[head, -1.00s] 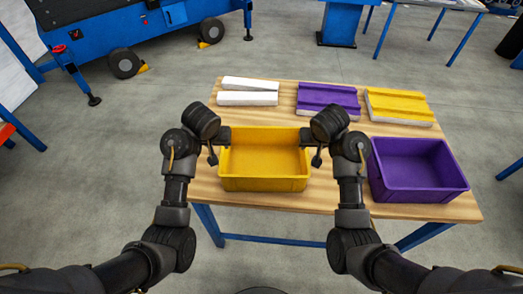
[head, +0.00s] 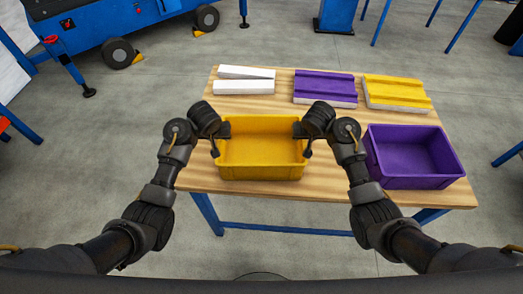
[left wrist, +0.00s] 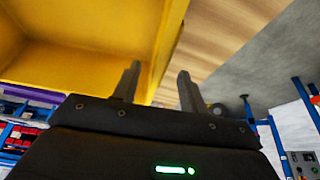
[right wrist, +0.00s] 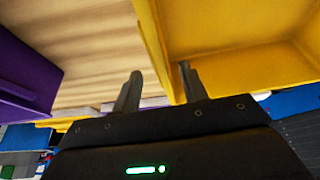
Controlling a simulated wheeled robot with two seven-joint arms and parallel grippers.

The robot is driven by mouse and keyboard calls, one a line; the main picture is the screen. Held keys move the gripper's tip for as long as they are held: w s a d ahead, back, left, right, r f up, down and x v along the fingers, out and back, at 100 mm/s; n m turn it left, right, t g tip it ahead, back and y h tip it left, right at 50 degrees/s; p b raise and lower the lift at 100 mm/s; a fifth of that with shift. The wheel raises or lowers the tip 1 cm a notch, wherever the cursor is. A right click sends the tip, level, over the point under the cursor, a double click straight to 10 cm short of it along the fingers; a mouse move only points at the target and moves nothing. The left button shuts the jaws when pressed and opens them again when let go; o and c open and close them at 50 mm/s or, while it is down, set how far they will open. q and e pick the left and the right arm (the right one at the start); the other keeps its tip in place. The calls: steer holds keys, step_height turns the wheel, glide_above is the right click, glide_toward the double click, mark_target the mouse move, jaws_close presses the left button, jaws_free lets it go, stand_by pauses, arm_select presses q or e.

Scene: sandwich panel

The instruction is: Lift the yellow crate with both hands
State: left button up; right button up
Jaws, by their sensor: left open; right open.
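The yellow crate (head: 262,172) stands upright and empty on the wooden table, near its front edge. My left gripper (head: 218,140) is at the crate's left wall, and my right gripper (head: 304,138) is at its right wall. In the left wrist view, the open fingers (left wrist: 157,85) have the yellow crate wall (left wrist: 160,45) between them. In the right wrist view, the open fingers (right wrist: 158,85) also straddle the crate's wall (right wrist: 153,45). Neither gripper is closed on the wall.
A purple crate (head: 415,182) stands on the table (head: 330,190) close to the right of my right gripper. White panels (head: 243,87), a purple panel (head: 324,87) and a yellow panel (head: 397,92) lie along the back. Bare wood shows behind the yellow crate.

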arm_select(q)
steer(key=shift+x, duration=1.5)
arm_select(e)
steer(key=shift+x, duration=1.5)
arm_select(q)
steer(key=shift+c, duration=0.4)
arm_select(e)
steer(key=shift+c, duration=0.4)
arm_select(q)
jaws_close()
arm_select(e)
jaws_close()
